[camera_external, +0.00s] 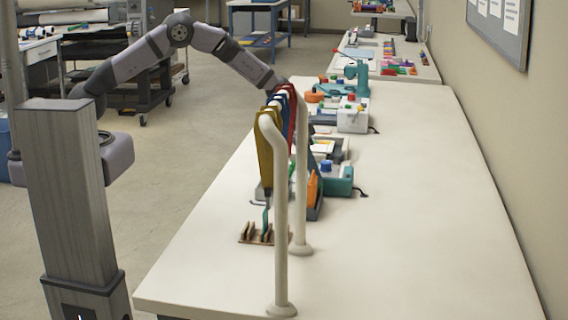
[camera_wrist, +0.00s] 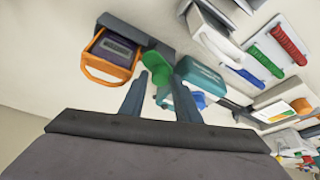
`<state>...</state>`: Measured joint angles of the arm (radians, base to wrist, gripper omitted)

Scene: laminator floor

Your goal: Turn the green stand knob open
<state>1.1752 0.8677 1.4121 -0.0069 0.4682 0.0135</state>
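The green knob (camera_wrist: 157,64) shows in the wrist view as a rounded green piece just beyond my fingertips, beside a dark grey stand (camera_wrist: 136,34). A second green part (camera_wrist: 164,92) shows between the fingers; I cannot tell if it belongs to the knob. My gripper (camera_wrist: 161,76) is open, its two dark fingers apart and pointing toward the knob. I cannot tell whether either finger touches it. In the external view, my gripper and the knob are hidden behind the hanging straps.
A cream rail (camera_external: 278,220) with yellow, blue and red straps (camera_external: 265,155) stands at the bench's near end. An orange-framed device (camera_wrist: 110,52) and a teal box (camera_wrist: 200,74) flank the knob. The bench's right side (camera_external: 440,210) is clear.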

